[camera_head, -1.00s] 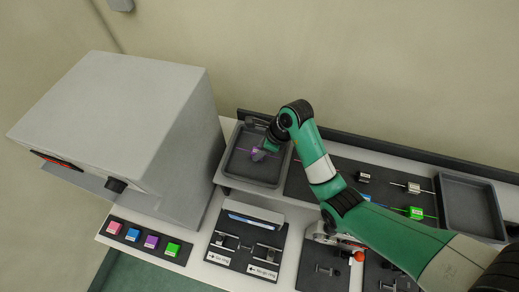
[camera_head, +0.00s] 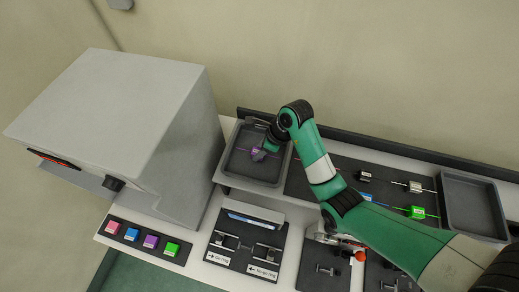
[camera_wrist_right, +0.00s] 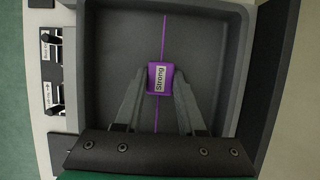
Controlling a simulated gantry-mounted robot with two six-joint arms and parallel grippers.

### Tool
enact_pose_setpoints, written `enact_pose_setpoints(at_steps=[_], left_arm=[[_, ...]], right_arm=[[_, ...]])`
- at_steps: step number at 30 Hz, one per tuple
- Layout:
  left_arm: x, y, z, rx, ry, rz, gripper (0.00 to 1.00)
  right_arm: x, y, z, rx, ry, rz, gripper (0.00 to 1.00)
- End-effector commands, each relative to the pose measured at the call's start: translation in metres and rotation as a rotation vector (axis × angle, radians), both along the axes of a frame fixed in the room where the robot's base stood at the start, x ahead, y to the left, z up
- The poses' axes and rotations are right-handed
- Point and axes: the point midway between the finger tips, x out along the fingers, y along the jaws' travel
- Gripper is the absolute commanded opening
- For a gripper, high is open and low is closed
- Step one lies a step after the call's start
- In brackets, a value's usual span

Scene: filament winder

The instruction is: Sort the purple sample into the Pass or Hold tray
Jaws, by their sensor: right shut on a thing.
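The purple sample (camera_head: 256,152) is over the left grey tray (camera_head: 239,172); a thin purple filament runs out from both its ends. In the right wrist view the sample (camera_wrist_right: 160,77) carries a white label reading "Strong". My right gripper (camera_head: 261,153) is shut on it, with a finger on each side of it. The sample is within the tray walls (camera_wrist_right: 90,60); whether it touches the tray floor I cannot tell. A second grey tray (camera_head: 471,205) at the far right looks empty. No tray label is readable. My left gripper is not in view.
A large grey machine (camera_head: 130,130) stands left of the tray. Go-ring and No-go-ring gauges (camera_head: 243,245) lie in front. Pink, blue, purple and green blocks (camera_head: 151,241) sit front left. A green sample (camera_head: 416,212) and metal pieces are on the dark mat at right.

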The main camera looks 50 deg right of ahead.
Motion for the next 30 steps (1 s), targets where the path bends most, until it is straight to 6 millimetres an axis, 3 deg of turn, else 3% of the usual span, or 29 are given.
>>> enact_pose_setpoints(at_steps=[5,6,11,17,22,30], left_arm=[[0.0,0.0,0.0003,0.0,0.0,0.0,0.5],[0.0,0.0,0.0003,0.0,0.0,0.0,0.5],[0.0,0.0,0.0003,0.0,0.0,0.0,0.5],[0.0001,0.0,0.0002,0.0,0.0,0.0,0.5],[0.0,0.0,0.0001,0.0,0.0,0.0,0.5],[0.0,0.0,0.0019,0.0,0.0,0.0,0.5]], right_arm=[[0.0,0.0,0.0002,0.0,0.0,0.0,0.0],[0.0,0.0,0.0002,0.0,0.0,0.0,0.44],[0.0,0.0,0.0002,0.0,0.0,0.0,0.73],[0.0,0.0,0.0002,0.0,0.0,0.0,0.74],[-0.0001,0.0,0.0002,0.0,0.0,0.0,1.0],[0.0,0.0,0.0018,0.0,0.0,0.0,1.0]])
